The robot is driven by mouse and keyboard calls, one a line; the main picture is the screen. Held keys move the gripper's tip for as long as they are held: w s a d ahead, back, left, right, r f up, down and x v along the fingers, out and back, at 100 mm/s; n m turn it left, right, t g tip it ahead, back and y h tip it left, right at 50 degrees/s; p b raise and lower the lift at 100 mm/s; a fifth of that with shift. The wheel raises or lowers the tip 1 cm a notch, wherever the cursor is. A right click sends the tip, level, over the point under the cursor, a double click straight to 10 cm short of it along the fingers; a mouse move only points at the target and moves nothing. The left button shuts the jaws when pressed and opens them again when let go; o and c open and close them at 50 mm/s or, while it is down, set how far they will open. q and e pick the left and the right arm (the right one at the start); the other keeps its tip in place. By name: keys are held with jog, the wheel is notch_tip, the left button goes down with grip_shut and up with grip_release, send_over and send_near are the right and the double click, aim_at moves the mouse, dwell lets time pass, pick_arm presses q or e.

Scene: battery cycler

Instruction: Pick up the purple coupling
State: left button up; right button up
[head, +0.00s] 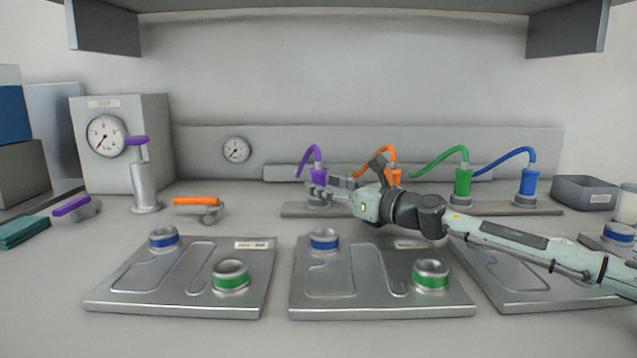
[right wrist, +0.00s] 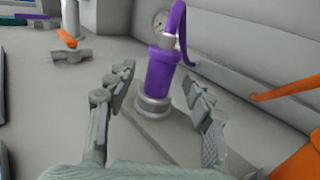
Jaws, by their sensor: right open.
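The purple coupling (head: 319,179) stands upright on a grey rail at the back of the bench, with a purple hose curving from its top. In the right wrist view the purple coupling (right wrist: 159,75) sits on a silver metal collar (right wrist: 154,105). My right gripper (head: 322,188) reaches in from the right in the head view, at the coupling's lower part. In the right wrist view my right gripper (right wrist: 165,90) is open, with one finger on each side of the coupling and visible gaps to it. My left gripper is not in view.
Orange (head: 391,172), green (head: 463,182) and blue (head: 528,184) couplings with hoses stand to the right on the same rail (head: 500,209). Metal plates (head: 340,300) with blue and green ringed ports lie in front.

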jog(key=shift+x, duration=1.4)
grip_shut()
